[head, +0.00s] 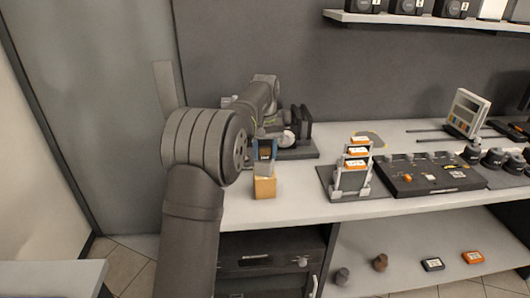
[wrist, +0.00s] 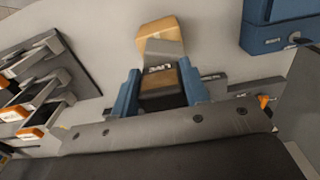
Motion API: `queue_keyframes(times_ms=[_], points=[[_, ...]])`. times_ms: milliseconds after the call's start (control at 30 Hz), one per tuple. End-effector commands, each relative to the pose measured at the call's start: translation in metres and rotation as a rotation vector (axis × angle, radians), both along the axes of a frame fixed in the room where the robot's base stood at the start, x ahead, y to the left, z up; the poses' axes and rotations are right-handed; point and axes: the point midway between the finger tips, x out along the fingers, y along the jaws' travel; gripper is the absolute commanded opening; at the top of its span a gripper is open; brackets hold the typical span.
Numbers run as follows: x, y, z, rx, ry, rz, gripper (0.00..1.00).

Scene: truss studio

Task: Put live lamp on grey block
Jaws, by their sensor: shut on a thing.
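My gripper (head: 265,152) points down over the near left part of the bench. In the wrist view its two blue fingers (wrist: 160,72) are shut on the live lamp (wrist: 161,82), a dark piece with a brown face lettered LIVE. A grey block (wrist: 164,49) shows just beyond the lamp, against a tan block (wrist: 158,29). In the head view the grey block (head: 264,170) appears above the tan block (head: 264,188), directly below my fingers. Whether the lamp touches the grey block I cannot tell.
A rack (head: 351,180) with orange-and-white cartridges stands to the right, with a black panel (head: 430,175) beyond it. Black equipment (head: 302,130) stands behind my gripper. The wrist view shows a blue box (wrist: 275,28) at upper right. Bare bench lies between the tan block and the rack.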

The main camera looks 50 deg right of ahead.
Motion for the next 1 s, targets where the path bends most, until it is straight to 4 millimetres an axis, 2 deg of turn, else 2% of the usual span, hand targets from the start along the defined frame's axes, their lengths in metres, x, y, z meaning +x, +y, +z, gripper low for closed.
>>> queue_keyframes(times_ms=[367,400,500,833,1000], points=[[0.0,0.0,-0.007,-0.001,-0.001,0.0,0.18],[0.0,0.0,-0.008,-0.001,-0.001,0.0,0.43],[0.0,0.0,-0.007,-0.001,-0.001,0.0,0.63],[0.0,0.0,-0.005,-0.001,-0.001,0.0,0.63],[0.0,-0.001,0.017,-0.005,-0.002,0.0,0.63]])
